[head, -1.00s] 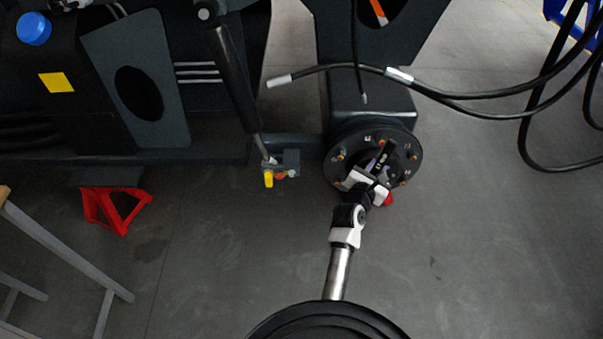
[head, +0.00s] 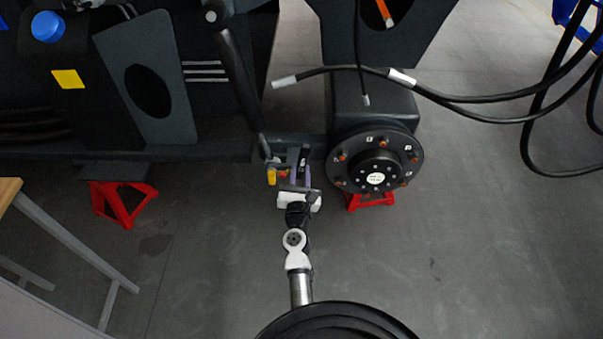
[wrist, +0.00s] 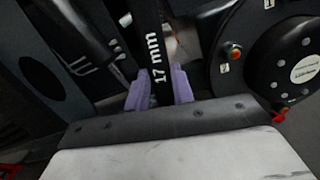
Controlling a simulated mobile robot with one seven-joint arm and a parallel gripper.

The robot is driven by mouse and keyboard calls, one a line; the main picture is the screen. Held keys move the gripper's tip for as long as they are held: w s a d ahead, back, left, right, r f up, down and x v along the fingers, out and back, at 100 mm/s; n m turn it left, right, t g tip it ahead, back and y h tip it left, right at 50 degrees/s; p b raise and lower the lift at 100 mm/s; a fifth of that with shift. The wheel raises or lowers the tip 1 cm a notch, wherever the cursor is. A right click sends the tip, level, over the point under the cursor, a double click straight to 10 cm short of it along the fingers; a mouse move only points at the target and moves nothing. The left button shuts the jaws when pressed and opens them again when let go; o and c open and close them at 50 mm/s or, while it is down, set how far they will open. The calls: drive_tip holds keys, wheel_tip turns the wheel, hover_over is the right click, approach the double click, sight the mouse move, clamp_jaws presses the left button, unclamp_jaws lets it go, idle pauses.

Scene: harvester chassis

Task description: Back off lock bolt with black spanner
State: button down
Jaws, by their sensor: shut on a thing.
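My gripper (head: 302,181) is in front of the small grey bracket under the chassis, left of the round hub. In the wrist view its purple fingers (wrist: 160,90) are shut on the black spanner (wrist: 157,42), marked 17 mm. The spanner (head: 304,157) points away from me toward the bracket, its far end out of the wrist picture. A yellow-capped part (head: 271,176) sits at the bracket's left, with a small orange-red piece beside it. I cannot make out the lock bolt itself, nor whether the spanner touches anything there.
The round black hub (head: 348,178) with several orange-tipped studs stands close to the right of my gripper. A red stand (head: 370,201) is below it, another red stand (head: 122,203) at left. Black hoses (head: 470,97) hang at right. The floor in front is clear.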

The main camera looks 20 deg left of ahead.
drive_tip(key=shift+d+r, duration=0.1)
drive_tip(key=shift+w+a+r, duration=0.1)
drive_tip(key=shift+w+a, duration=0.1)
drive_tip(key=shift+w, duration=0.3)
drive_tip(key=shift+x, duration=1.8)
drive_tip(key=shift+w+a+f, duration=0.1)
drive_tip(key=shift+w+f, duration=0.1)
drive_tip(key=shift+f, duration=0.05)
drive_tip(key=shift+x, duration=0.85)
drive_tip(key=shift+f, duration=0.1)
drive_tip(key=a+n, duration=0.2)
drive_tip(key=shift+s+a+n+p, duration=0.3)
drive_tip(key=shift+s+a, duration=0.1)
